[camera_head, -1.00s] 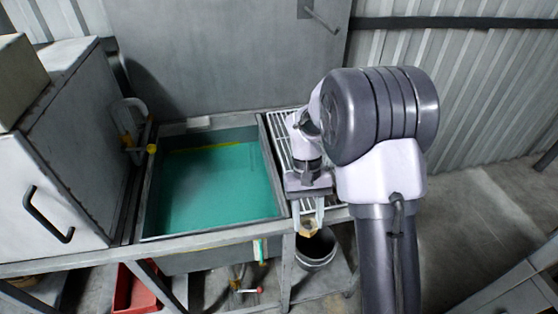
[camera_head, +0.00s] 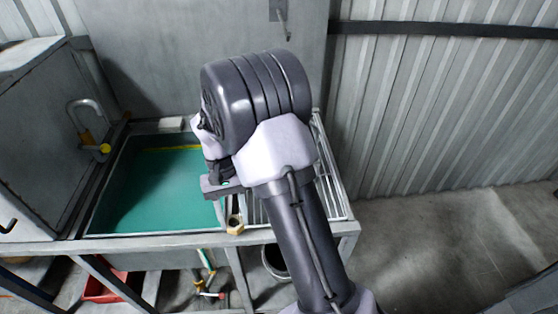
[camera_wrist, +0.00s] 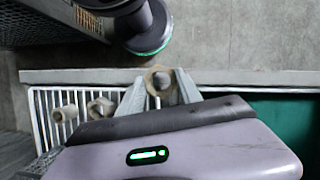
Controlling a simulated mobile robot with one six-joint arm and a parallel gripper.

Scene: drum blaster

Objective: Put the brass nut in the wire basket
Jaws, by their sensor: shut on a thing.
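The brass nut (camera_head: 235,228) is a small tan hexagonal ring below my gripper (camera_head: 235,213) in the head view, in front of the corner between tank and rack. In the wrist view the nut (camera_wrist: 158,78) sits between the fingertips of my gripper (camera_wrist: 160,88), which is shut on it. It appears over the bench's front edge. A grey mesh piece (camera_wrist: 40,165) at the lower left of the wrist view may be part of the wire basket; too little shows to tell. No basket is clearly visible in the head view, where my arm hides much of the rack.
The tank of green liquid (camera_head: 160,185) is left of my gripper. The slatted rack (camera_head: 330,185) is to its right. Two tan fittings (camera_wrist: 65,112) (camera_wrist: 100,106) lie on the rack. A bucket (camera_head: 274,262) stands below. Floor at the right is open.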

